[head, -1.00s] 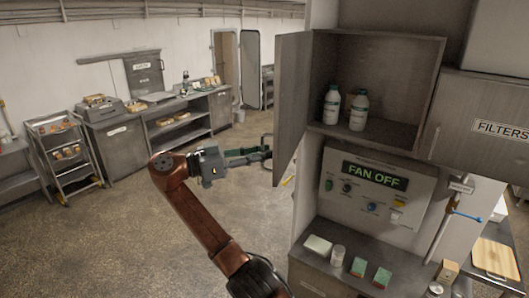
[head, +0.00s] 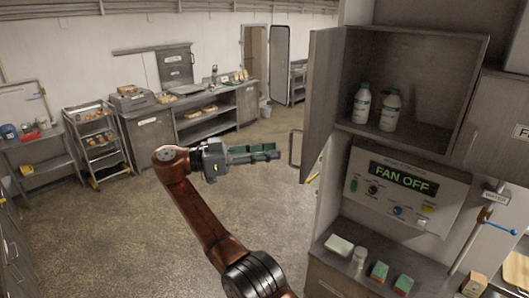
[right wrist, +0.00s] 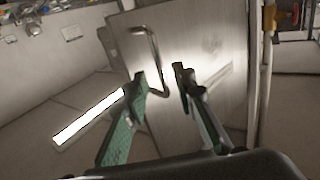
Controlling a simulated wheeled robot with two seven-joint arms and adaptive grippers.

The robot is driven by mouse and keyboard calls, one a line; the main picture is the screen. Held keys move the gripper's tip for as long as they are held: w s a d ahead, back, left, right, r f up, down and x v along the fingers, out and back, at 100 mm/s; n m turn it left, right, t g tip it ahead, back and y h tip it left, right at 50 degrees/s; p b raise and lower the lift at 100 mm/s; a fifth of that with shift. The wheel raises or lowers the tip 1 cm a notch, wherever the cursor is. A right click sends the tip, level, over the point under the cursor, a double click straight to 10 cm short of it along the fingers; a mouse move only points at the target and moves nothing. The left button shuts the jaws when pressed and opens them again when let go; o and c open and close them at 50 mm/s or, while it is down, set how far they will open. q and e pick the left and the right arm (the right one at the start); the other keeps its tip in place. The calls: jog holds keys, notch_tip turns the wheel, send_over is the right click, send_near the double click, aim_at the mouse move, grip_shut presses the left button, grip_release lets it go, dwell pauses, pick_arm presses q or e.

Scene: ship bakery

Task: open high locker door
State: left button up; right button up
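The high locker (head: 430,70) is open, its grey door (head: 323,90) swung out to the left. The door's bar handle (head: 295,150) sticks out at its lower left edge. My right gripper (head: 279,150) is just left of the handle and seems apart from it. In the right wrist view, the green fingers (right wrist: 160,76) are spread and empty, with the door (right wrist: 210,60) beyond them. The handle (right wrist: 150,45) shows beyond and between the fingertips. My left gripper is not in view.
Two white bottles (head: 389,110) stand inside the locker. A fan control panel (head: 400,190) is below it, above a counter holding small boxes and a jar (head: 360,257). Floor left of my right arm is clear; a rack trolley (head: 95,140) stands farther back.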

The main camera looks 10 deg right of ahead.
jog(key=shift+a, duration=0.6)
